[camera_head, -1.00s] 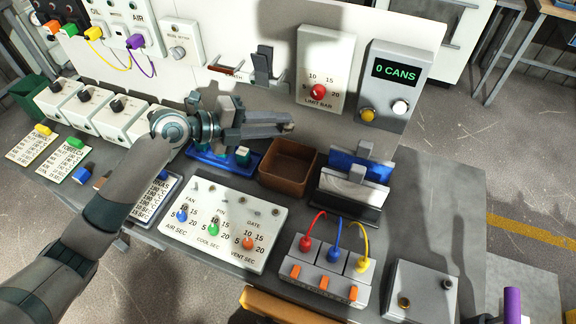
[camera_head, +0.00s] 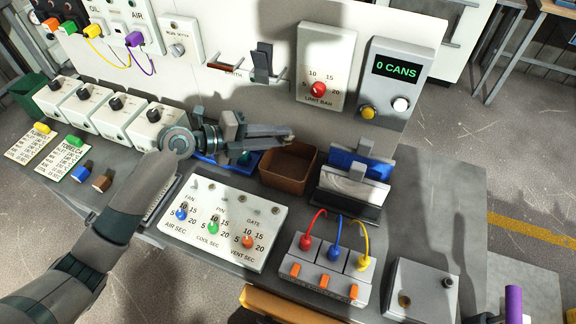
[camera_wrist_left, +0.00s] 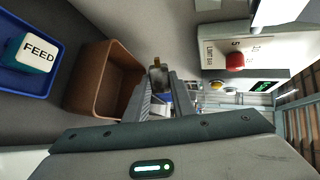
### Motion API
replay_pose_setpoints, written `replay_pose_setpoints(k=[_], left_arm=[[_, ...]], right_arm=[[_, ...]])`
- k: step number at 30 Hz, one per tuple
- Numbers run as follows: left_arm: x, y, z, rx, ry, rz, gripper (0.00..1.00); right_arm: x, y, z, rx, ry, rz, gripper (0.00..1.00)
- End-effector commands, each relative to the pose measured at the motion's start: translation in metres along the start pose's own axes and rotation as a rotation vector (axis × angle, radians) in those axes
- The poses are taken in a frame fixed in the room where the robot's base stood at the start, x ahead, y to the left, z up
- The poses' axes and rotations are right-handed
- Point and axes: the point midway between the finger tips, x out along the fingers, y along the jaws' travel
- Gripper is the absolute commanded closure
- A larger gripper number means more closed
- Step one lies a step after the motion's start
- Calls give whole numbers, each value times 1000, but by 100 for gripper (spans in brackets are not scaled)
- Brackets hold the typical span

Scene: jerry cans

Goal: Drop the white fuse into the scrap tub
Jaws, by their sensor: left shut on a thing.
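My left gripper (camera_head: 288,134) reaches in from the left above the bench, with its fingertips over the far side of a brown open tub (camera_head: 287,167), the likely scrap tub. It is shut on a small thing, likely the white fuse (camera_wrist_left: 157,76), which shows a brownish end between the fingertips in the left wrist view. The fingers hide much of it, and its white body is hard to make out. In the left wrist view the brown tub (camera_wrist_left: 80,82) lies left of the fingers and its visible floor looks empty.
A blue tray (camera_wrist_left: 22,80) with a FEED block (camera_wrist_left: 36,53) sits beside the tub. A rack with blue and white plates (camera_head: 350,184) stands right of it. A dial panel (camera_head: 222,225) lies in front. The LIMIT BAR panel (camera_head: 325,65) rises behind.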

Motion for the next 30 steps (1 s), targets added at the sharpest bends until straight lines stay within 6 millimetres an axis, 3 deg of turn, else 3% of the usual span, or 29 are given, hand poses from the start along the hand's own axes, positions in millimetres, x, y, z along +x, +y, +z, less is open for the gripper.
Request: replay_pose_setpoints(k=[15,16,18,30], left_arm=[[4,11,0,0,-1,-1,100],[4,11,0,0,-1,-1,70],[4,11,0,0,-1,0,56],[2,11,1,1,-2,0,56]], right_arm=[[1,0,0,-1,0,0,69],[1,0,0,0,0,0,69],[1,0,0,-1,0,0,69],[2,0,1,-1,0,0,69]])
